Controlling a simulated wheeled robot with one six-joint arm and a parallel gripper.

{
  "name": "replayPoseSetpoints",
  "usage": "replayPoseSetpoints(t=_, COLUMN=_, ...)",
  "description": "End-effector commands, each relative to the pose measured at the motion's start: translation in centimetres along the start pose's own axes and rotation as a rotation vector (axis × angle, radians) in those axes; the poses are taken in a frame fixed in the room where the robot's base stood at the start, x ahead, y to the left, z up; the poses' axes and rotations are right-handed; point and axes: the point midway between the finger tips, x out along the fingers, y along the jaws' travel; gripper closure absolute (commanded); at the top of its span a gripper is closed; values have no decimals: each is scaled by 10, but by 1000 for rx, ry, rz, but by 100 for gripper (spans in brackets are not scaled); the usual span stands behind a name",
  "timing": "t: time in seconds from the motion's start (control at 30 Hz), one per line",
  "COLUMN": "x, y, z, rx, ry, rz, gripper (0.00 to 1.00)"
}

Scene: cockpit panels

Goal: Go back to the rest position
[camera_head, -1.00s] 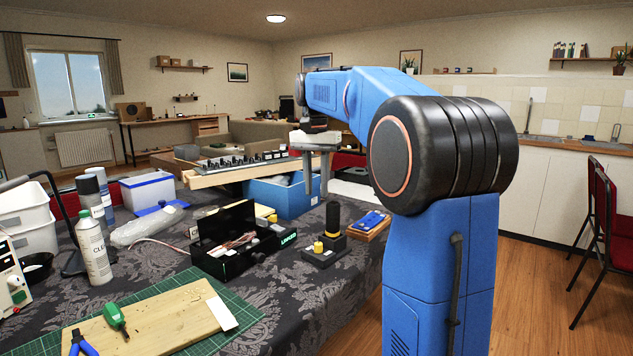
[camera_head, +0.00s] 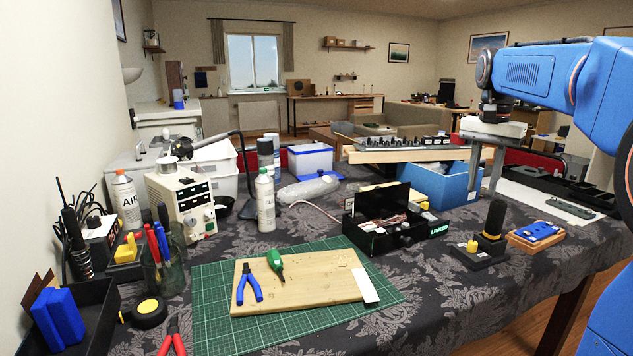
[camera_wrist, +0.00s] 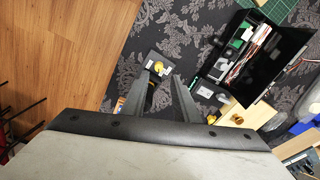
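My gripper (camera_head: 485,180) is at the right of the head view, above the table's far right part, with its fingers pointing down. Its two grey fingers are apart, with nothing held between them. In the wrist view my gripper (camera_wrist: 166,72) also shows its fingers apart. Below and beyond them is a small black stand with a yellow knob (camera_wrist: 157,65) on the patterned cloth. In the head view the gripper hangs in front of the blue bin (camera_head: 440,186); I cannot tell whether it touches anything. My blue arm fills the right edge.
The table (camera_head: 420,300) carries a green cutting mat (camera_head: 215,325) with a wooden board (camera_head: 320,290), an open black box (camera_head: 370,240), a black stand (camera_head: 482,250) and a blue-topped wooden block (camera_head: 536,234). Spray cans and a power supply (camera_head: 186,205) stand left. Wood floor is open right.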

Motion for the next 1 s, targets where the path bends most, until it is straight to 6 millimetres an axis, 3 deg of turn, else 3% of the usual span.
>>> replayPoseSetpoints(t=0.1, x=8, y=10, z=38, rx=-86, ry=31, rz=-25, gripper=73)
replayPoseSetpoints(t=0.47, x=57, y=43, z=138, rx=-351, ry=133, rz=-92, gripper=73)
replayPoseSetpoints(t=0.77, x=117, y=80, z=213, rx=-568, ry=225, rz=-140, gripper=73)
replayPoseSetpoints(t=1.0, x=175, y=110, z=265, rx=-732, ry=301, rz=-173, gripper=73)
